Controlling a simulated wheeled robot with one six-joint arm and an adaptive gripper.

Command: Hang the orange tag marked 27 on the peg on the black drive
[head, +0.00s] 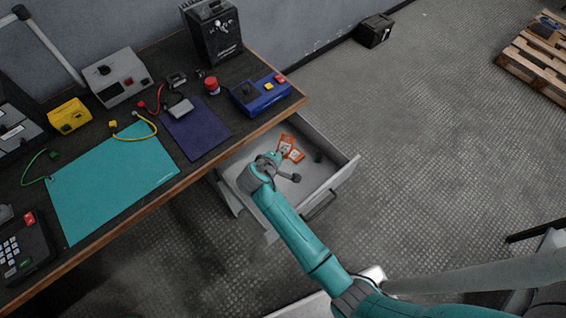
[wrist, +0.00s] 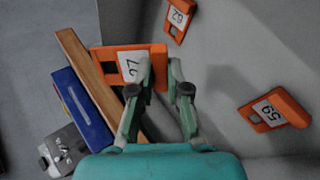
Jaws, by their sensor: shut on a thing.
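The orange tag marked 27 (wrist: 125,59) is in the wrist view, with a white label and a square hole near its left end. My gripper (wrist: 160,66) is shut on its right end; the fingers cover part of the label. In the head view my gripper (head: 277,157) is low in the open drawer, beside orange tags (head: 291,147). I cannot tell there which one is held. The black drive (head: 214,38) stands upright at the back of the bench, with a pale fitting on its front; the peg is too small to make out surely.
Two other orange tags, one at the top (wrist: 179,18) and one at the right (wrist: 273,110), are in the wrist view. The grey drawer (head: 340,172) is pulled out below the bench edge. A blue box (head: 262,97) and a red-topped jar (head: 212,88) stand near the drive.

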